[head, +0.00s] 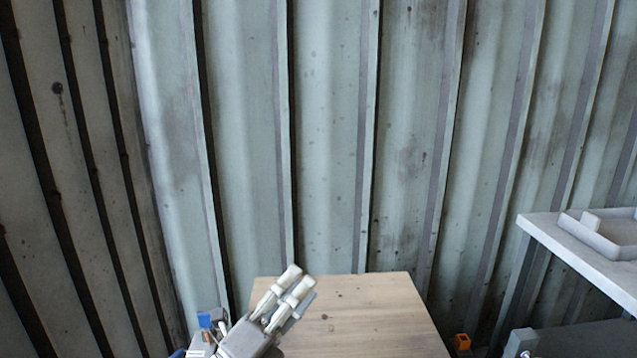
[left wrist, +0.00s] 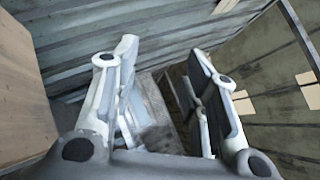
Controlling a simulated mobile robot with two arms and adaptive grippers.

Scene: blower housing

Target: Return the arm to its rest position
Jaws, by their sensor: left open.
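My left gripper (head: 291,289) rises from the bottom of the head view, in front of the wooden table top. Its light fingers point up and to the right. In the left wrist view my left gripper (left wrist: 158,75) shows its fingers spread apart with nothing between them. Behind the fingers are the ribbed wall and the floor. My right gripper is not in either view.
A wooden table top (head: 365,320) is at the bottom centre, bare where it shows. A grey table (head: 580,255) at the right carries a pale tray-like part (head: 600,236). A small orange thing (head: 462,342) is low between them. Corrugated metal walls (head: 330,130) close off the back and left.

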